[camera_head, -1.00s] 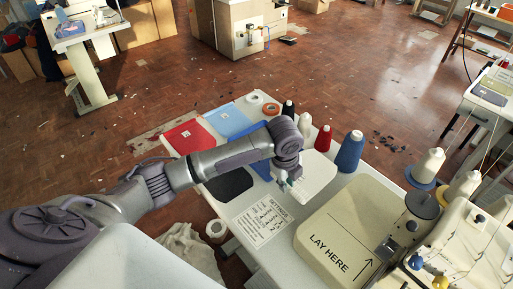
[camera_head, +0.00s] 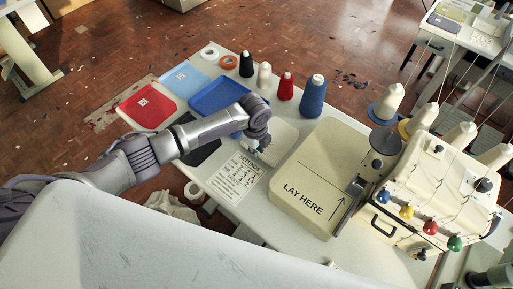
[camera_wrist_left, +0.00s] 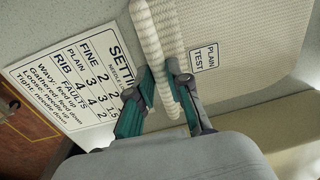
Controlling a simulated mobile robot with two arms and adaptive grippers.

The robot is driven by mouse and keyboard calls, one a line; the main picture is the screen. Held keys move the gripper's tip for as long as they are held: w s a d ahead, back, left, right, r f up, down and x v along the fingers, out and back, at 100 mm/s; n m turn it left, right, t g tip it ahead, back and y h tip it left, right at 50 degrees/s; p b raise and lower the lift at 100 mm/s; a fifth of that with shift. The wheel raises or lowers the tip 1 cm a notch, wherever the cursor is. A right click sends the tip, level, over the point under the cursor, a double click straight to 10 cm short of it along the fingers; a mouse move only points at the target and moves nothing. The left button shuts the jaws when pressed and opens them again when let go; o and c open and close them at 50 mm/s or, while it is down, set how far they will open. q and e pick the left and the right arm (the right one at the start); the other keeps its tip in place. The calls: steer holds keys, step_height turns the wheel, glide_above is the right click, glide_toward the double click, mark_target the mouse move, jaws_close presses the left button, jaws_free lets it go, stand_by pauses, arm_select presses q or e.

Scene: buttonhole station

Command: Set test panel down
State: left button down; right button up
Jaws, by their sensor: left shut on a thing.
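The test panel (camera_wrist_left: 250,60) is cream ribbed cloth with a "PLAIN TEST" label (camera_wrist_left: 204,57) in the left wrist view. A thick rolled edge (camera_wrist_left: 150,40) runs along its near side. My left gripper (camera_wrist_left: 163,92) has teal fingertips and is shut on this edge. In the head view the left gripper (camera_head: 258,146) is at the panel's left side, and the panel (camera_head: 284,136) shows pale beyond it. I cannot tell whether the panel touches the table. The cream "LAY HERE" pad (camera_head: 300,172) is just right of the panel. My right gripper is not in view.
A settings card (camera_head: 236,178) lies near the left gripper. A red tray (camera_head: 145,107), light-blue tray (camera_head: 183,80), blue tray (camera_head: 218,96) and black one (camera_head: 203,150) lie to the left. Thread cones (camera_head: 313,97) line the back edge. The overlock machine (camera_head: 435,185) stands right of the pad.

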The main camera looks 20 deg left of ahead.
arm_select(q)
steer(key=c, duration=1.6)
jaws_free()
steer(key=shift+f, duration=0.15)
steer(key=o, duration=0.5)
steer(key=shift+r, duration=0.6)
step_height(320, 180, up, 11)
steer(key=b, duration=0.2)
steer(key=shift+s+a, duration=0.15)
steer(key=shift+s, duration=0.2)
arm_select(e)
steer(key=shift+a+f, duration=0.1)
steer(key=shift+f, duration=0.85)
